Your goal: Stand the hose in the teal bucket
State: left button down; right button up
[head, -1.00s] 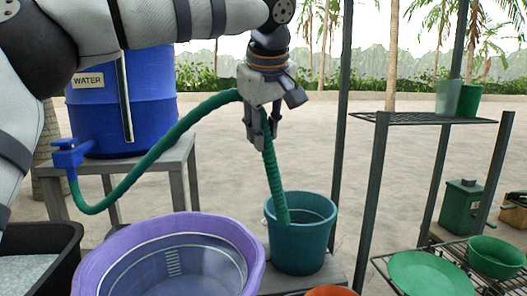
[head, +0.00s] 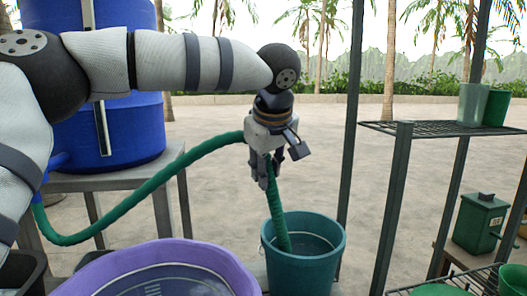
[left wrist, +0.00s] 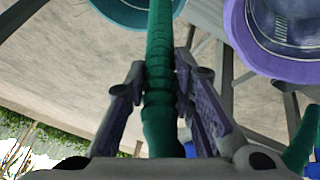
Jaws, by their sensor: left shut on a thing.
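The green hose (head: 130,203) runs from the blue water barrel at the left, arches up to my left gripper, and hangs down from it. My left gripper (head: 264,176) is shut on the hose above the teal bucket (head: 305,272). In the left wrist view the hose (left wrist: 160,60) passes between the two fingers (left wrist: 160,95) toward the teal bucket (left wrist: 137,14) at the top. My right gripper is not in view.
A purple tub (head: 160,255) stands left of the bucket, close to it. The blue barrel (head: 105,135) stands on a grey table (head: 120,178). A metal rack (head: 400,180) with green pots (head: 497,108) rises at the right.

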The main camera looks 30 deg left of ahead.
aim_at(281, 215)
pick_arm(q)
jog(key=w+f, duration=0.1)
jog(key=f, duration=0.3)
jog(key=w+d+f, duration=0.1)
jog(key=f, duration=0.7)
jog(key=shift+w+d+f+b, duration=0.15)
jog(key=shift+w+d+b, duration=0.25)
jog(key=c, duration=1.3)
grip_release()
jog(key=shift+o, duration=0.6)
jog(key=o, duration=0.7)
